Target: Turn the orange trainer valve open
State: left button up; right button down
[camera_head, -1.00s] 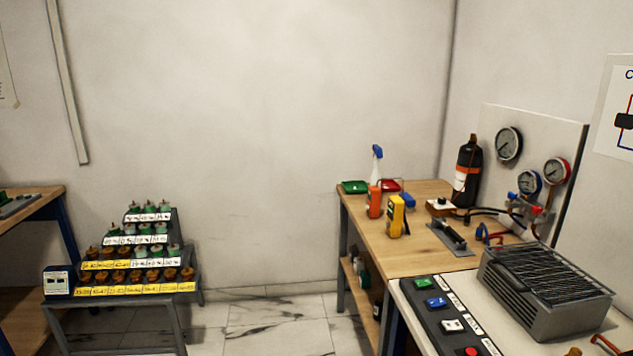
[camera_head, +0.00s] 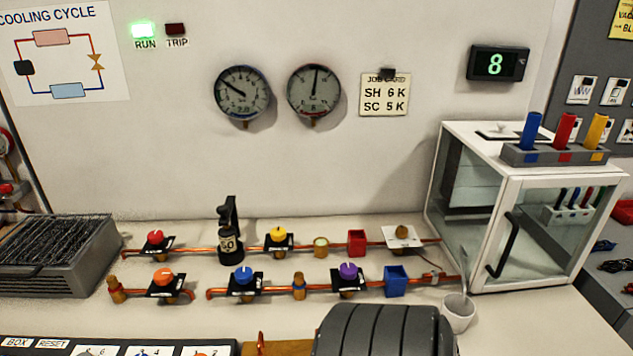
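The orange trainer valve (camera_head: 163,276) is on the bench at left in the head view. Its round orange knob sits on a black plate, on a short copper pipe with a brass fitting (camera_head: 116,289) at its left end. A pale mark shows on top of the knob, but it is too small to read its angle surely. Neither of my grippers is in view.
Nearby are a red valve (camera_head: 155,239), a blue valve (camera_head: 243,275), a yellow valve (camera_head: 277,236) and a purple valve (camera_head: 348,272). A finned grey unit (camera_head: 60,262) stands left. A dark ribbed cylinder (camera_head: 385,330) fills the front. A glass-fronted cabinet (camera_head: 530,235) stands right.

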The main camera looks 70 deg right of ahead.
aim_at(164, 276)
jog(key=z, duration=1.95)
